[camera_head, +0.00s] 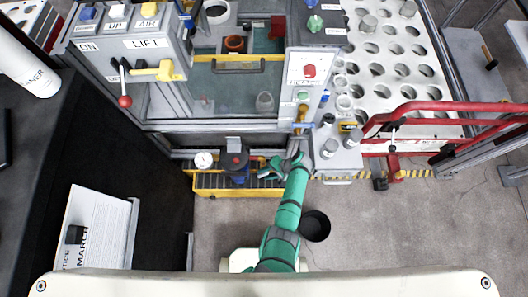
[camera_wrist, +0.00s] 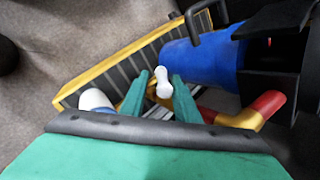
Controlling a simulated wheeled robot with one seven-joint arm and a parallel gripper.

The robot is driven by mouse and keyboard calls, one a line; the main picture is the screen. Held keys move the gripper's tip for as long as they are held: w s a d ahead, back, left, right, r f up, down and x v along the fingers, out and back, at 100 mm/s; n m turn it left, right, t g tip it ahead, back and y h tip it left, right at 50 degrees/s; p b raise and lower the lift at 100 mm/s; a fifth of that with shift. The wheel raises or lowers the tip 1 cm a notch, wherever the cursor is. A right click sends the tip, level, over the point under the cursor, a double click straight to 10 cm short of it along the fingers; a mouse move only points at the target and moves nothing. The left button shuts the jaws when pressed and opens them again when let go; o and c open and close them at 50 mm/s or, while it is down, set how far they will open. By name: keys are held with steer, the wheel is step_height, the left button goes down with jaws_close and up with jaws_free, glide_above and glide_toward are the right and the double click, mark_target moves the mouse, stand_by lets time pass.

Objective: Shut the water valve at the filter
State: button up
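The blue filter housing (camera_head: 237,172) with a dark top stands at the yellow-edged grated tray (camera_head: 240,193). The wrist view shows the blue housing (camera_wrist: 190,65) beyond my fingers, to the right. A small white lever-like handle (camera_wrist: 162,84), which I take for the water valve's, lies between my two green fingertips in the wrist view. My gripper (camera_wrist: 161,86) is open, one finger on each side of the handle; contact cannot be told. In the head view my gripper (camera_head: 277,168) is right of the filter. The valve body is mostly hidden by my fingers.
A red and brass pipe elbow (camera_wrist: 258,110) sits close to the right of my gripper. A round gauge (camera_head: 203,160) is left of the filter. The cabinet (camera_head: 220,126) rises behind. A black bucket (camera_head: 314,226) stands on the floor beside my arm.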

steer(key=shift+a, duration=0.25)
stand_by(0.3)
steer(key=shift+r, duration=0.1)
steer(key=shift+r, duration=0.65)
steer(key=s+r, duration=1.1)
steer(key=s, duration=0.3)
steer(key=shift+r, duration=0.25)
